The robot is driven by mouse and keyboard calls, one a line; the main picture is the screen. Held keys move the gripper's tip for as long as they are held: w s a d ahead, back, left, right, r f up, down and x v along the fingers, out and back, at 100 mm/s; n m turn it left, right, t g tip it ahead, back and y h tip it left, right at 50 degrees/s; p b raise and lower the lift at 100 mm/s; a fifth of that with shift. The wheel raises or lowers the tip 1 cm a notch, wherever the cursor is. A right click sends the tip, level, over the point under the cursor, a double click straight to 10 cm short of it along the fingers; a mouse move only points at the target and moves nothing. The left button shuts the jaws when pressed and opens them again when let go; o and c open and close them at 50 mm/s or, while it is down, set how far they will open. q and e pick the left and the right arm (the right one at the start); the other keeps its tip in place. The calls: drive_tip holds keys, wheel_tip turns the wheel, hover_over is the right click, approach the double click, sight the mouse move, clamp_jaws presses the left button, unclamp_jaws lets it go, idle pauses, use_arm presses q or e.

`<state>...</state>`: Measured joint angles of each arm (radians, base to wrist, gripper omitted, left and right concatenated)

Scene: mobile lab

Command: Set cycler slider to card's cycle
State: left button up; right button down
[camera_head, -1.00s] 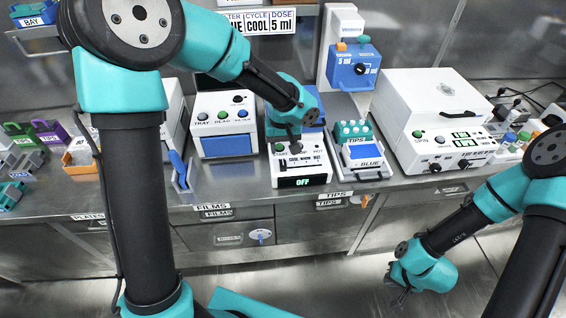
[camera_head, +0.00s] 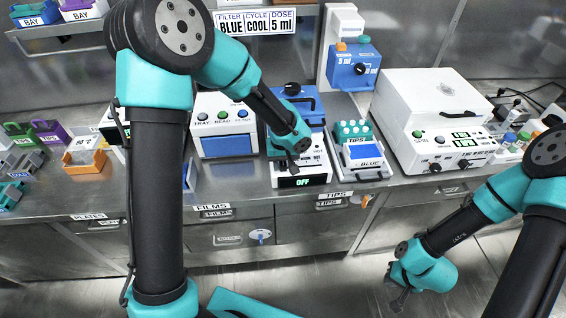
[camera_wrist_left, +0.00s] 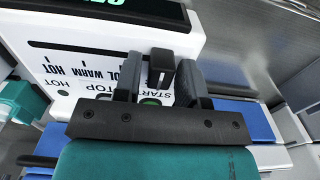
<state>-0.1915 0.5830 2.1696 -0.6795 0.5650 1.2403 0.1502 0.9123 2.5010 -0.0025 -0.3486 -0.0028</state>
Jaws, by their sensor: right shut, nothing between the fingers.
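The cycler (camera_head: 318,180) is a white box on the bench with a dark display reading OFF. The card (camera_head: 256,22) on the back wall reads filter BLUE, cycle COOL, dose 5 ml. My left gripper (camera_head: 292,163) is down at the cycler's front panel and hides part of it. In the left wrist view, the dark slider knob (camera_wrist_left: 161,74) with a white line stands between the fingers of my left gripper (camera_wrist_left: 161,80), which look open around it. HOT and WARM lie left of it; COOL is partly covered by a finger. My right gripper (camera_head: 398,292) is shut and empty, low at the right.
A tips box (camera_head: 361,172) stands close right of the cycler, and a white spin machine (camera_head: 432,115) further right. A white device with a blue front (camera_head: 226,146) is to the left. A blue dispenser (camera_head: 354,70) hangs behind.

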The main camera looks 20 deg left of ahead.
sight(296, 162)
use_arm(q)
clamp_jaws()
drive_tip(key=shift+d, duration=0.1)
drive_tip(key=d, duration=0.1)
drive_tip(key=w+d, duration=0.1)
drive_tip(key=d, duration=0.1)
drive_tip(key=shift+w+d, duration=0.25)
drive_tip(key=shift+w, duration=0.15)
drive_tip(key=shift+o, duration=1.2)
unclamp_jaws()
drive_tip(key=shift+r, duration=0.1)
